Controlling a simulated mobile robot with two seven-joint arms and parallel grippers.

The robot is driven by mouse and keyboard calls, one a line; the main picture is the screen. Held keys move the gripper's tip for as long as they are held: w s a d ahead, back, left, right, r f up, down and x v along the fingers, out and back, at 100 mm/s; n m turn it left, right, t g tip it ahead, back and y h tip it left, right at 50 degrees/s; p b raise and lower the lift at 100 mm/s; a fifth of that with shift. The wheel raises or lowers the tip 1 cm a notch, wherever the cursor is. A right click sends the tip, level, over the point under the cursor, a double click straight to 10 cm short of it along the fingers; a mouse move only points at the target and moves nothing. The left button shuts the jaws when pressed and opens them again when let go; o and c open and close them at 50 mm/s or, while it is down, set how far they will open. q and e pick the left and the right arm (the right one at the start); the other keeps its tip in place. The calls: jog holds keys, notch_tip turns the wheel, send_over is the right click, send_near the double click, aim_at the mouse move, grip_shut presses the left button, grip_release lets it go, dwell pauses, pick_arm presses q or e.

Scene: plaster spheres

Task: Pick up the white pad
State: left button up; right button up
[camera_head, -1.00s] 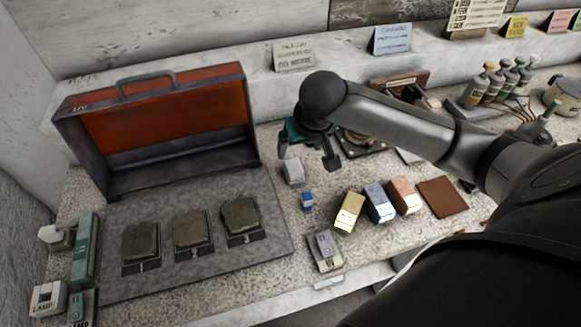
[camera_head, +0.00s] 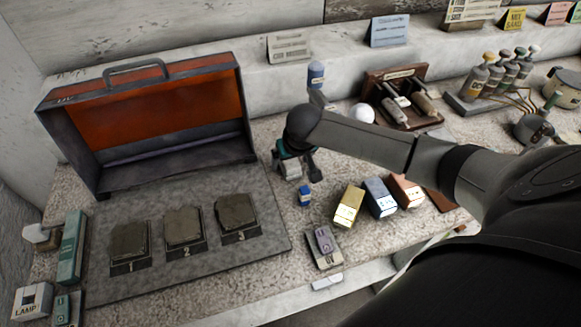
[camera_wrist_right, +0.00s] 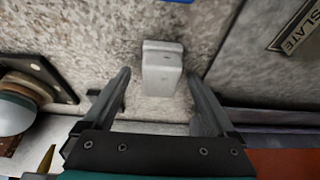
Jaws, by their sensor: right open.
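The white pad (camera_wrist_right: 162,72) is a small pale block on the speckled counter. In the right wrist view it lies between the two fingers of my right gripper (camera_wrist_right: 160,80), towards their tips; I cannot tell whether they touch it. In the head view my right gripper (camera_head: 297,173) is low over the counter, just right of the open case, and partly hides the pad (camera_head: 291,170). The gripper is open with nothing held. My left gripper does not show.
A small blue block (camera_head: 305,196) stands just in front of the pad. Yellow, blue and copper blocks (camera_head: 379,198) stand to the right. The open case (camera_head: 150,130) and grey mat (camera_head: 190,275) with three numbered slates are left. A white sphere (camera_head: 362,113) is behind my arm.

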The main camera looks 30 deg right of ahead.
jog(key=shift+w+f, duration=0.1)
jog(key=shift+f, duration=0.1)
jog(key=shift+c, duration=0.3)
jog(key=c, duration=1.4)
